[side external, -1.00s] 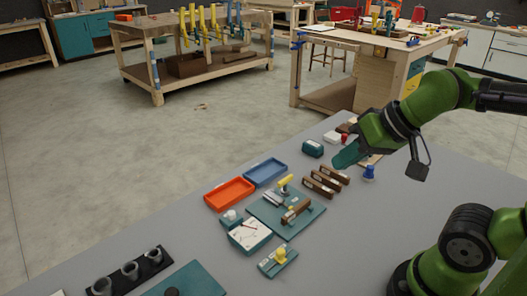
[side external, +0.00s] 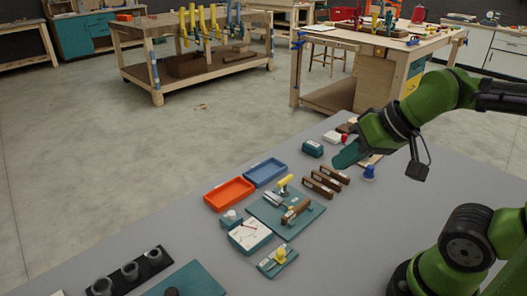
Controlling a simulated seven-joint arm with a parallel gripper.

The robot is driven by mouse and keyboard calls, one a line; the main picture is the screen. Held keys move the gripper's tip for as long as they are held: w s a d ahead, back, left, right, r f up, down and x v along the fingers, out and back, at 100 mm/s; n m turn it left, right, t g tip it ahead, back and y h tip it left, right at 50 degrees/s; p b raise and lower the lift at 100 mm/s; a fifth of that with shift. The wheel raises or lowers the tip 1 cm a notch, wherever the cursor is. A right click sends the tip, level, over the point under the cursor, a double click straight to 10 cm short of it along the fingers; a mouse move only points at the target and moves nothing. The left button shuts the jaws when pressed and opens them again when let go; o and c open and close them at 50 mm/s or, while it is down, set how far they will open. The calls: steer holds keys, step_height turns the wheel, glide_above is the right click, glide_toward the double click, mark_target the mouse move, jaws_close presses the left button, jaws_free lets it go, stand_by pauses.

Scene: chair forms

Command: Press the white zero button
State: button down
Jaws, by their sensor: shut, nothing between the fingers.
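A teal instrument with a white dial face (side external: 250,236) and a thin reddish needle stands near the front of the grey bench. A small pale knob-like part (side external: 231,215) sits on a teal block at its back left. I cannot tell whether this part is the white zero button, and no zero mark is readable. My gripper (side external: 347,157) has teal fingers, is shut and empty, and hangs above the bench to the right of and behind the instrument, well apart from it.
A yellow-knobbed teal device (side external: 278,260) stands in front. A blue piece (side external: 369,173) is near my gripper.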

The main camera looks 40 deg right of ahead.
steer(key=n+t, duration=0.2)
steer(key=n, duration=1.3)
glide_above(234, 215)
step_height(234, 215, down, 10)
steer(key=shift+f, duration=0.1)
steer(key=shift+f, duration=4.45)
steer(key=shift+f, duration=0.1)
